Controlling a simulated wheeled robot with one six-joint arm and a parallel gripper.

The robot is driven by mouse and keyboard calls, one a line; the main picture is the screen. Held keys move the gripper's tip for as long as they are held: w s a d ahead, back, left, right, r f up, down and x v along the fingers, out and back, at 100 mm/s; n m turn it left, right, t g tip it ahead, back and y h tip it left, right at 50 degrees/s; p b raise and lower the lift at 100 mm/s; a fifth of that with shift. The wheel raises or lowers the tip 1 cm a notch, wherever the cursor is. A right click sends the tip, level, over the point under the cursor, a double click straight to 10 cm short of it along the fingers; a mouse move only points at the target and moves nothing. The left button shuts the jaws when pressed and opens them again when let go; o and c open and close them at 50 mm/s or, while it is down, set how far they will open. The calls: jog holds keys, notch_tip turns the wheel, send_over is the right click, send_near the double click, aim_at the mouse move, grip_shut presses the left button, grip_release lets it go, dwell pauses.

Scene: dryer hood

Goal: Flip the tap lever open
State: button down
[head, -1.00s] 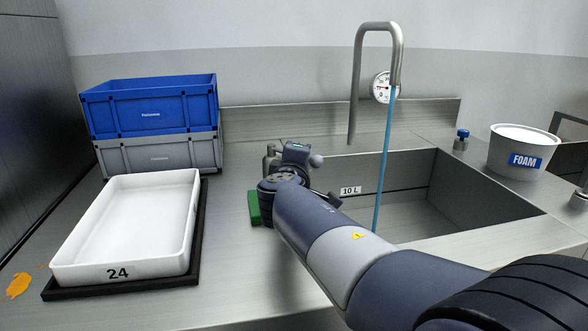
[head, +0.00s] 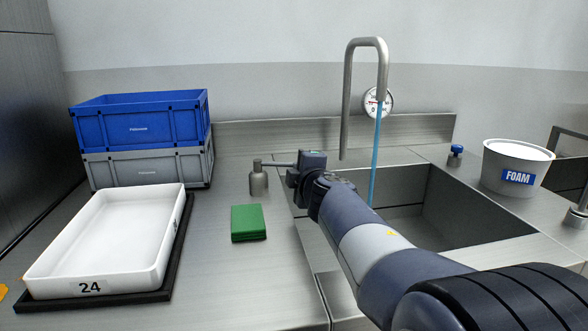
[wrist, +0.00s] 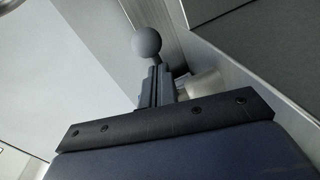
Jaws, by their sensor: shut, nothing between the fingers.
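The tap's metal lever post (head: 258,182) stands on the counter left of the basin. Its thin lever arm (head: 282,164) points right and runs behind my gripper (head: 309,163) in the head view, so the end is hidden there. In the wrist view a round grey ball knob (wrist: 146,43) shows just beyond the fingertips of my gripper (wrist: 157,72), which are shut together and empty. I cannot tell whether they touch the knob. The bent spout (head: 347,100) rises behind the basin, and a blue stream (head: 376,150) runs down from it.
A green pad (head: 249,222) lies left of my arm. A white tray (head: 100,240) is at left, with blue (head: 140,120) and grey (head: 150,168) crates behind. A foam bucket (head: 516,168) and a blue-topped valve (head: 455,155) stand right of the basin (head: 470,210).

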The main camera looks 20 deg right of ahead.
jog(key=shift+w+d+r+n+y+p, duration=0.1)
jog(key=shift+w+d+n+y+p, duration=0.25)
jog(key=shift+w+d+y+p, duration=0.35)
jog(key=shift+w+d+n+y+p, duration=0.35)
jog(key=shift+w+d+p, duration=0.1)
jog(key=shift+w+p, duration=0.35)
jog(key=shift+w+r, duration=0.1)
jog(key=shift+d+r, duration=0.1)
